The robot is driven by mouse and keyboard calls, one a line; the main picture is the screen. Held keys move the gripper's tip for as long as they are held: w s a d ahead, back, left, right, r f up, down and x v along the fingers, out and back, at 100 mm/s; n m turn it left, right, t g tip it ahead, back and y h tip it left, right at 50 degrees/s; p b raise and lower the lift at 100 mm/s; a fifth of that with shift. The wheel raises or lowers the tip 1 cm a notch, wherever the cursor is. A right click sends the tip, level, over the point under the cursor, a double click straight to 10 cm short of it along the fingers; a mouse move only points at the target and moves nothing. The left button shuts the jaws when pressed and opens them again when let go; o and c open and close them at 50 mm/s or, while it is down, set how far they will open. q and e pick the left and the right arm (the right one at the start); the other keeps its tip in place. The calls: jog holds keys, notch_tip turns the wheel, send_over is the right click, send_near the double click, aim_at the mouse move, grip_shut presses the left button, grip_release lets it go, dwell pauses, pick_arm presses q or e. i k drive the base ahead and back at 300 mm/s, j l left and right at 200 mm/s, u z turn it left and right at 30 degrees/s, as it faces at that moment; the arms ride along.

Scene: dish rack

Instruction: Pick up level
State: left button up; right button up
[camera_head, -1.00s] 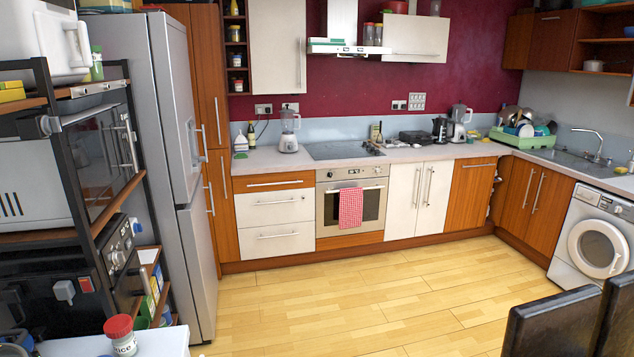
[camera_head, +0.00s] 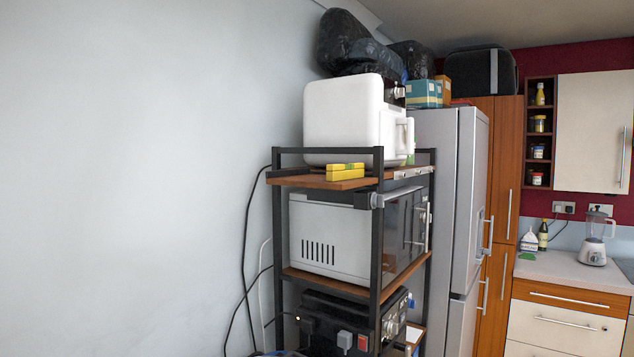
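A small yellow level (camera_head: 345,171) with a green patch lies on the top wooden shelf (camera_head: 322,183) of a black-framed rack. It sits near the front left edge of that shelf, in front of a white appliance (camera_head: 345,112). Neither of my grippers shows in the head view.
A grey microwave-like oven (camera_head: 335,235) fills the middle shelf, with a black appliance (camera_head: 340,318) below it. Cables hang at the rack's left. A steel fridge (camera_head: 450,200) stands right of the rack. A bare wall (camera_head: 130,180) fills the left. A counter with a blender (camera_head: 593,245) is at the right.

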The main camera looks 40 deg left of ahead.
aim_at(338, 172)
jog(key=u, duration=1)
